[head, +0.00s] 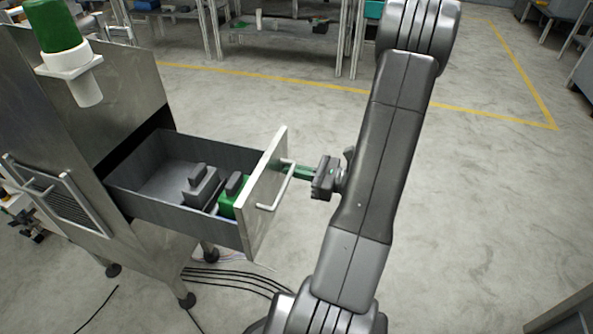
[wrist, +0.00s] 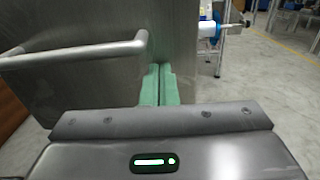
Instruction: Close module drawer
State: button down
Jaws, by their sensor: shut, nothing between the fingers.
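The module drawer (head: 190,165) is a grey metal drawer pulled well out of a steel cabinet (head: 130,80). Its flat front panel (head: 265,195) carries a pale bar handle (head: 277,186). In the wrist view, the handle (wrist: 75,55) is at the upper left and the front panel (wrist: 100,80) fills the left and middle. My gripper (head: 285,168) is shut and empty, with green fingers pointing at the panel beside the handle. The fingers (wrist: 158,75) reach close to the panel in the wrist view; I cannot tell whether they touch it.
A grey module (head: 203,187) and a green module (head: 232,195) lie inside the drawer. Black cables (head: 230,280) run over the floor below it. A workbench (head: 285,40) stands at the back. The concrete floor at the right is clear.

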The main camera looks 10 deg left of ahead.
aim_at(225, 155)
jog(key=shift+a, duration=0.1)
jog(key=a, duration=1)
jog(key=w+a, duration=0.1)
jog(key=a, duration=1)
jog(key=w+a, duration=0.1)
jog(key=a, duration=1)
jog(key=shift+w+a, duration=0.1)
jog(key=shift+w, duration=0.15)
jog(key=shift+w+a, duration=0.1)
jog(key=shift+a, duration=0.35)
jog(key=shift+r, duration=0.15)
jog(key=shift+a+r, duration=0.1)
jog(key=shift+w, duration=0.1)
jog(key=shift+d, duration=0.3)
jog(key=d, duration=0.4)
jog(key=s+d, duration=0.1)
jog(key=d, duration=0.8)
jog(key=shift+s+d+f+p, duration=0.15)
jog(key=shift+d+f+p, duration=0.1)
jog(key=shift+d+p, duration=0.15)
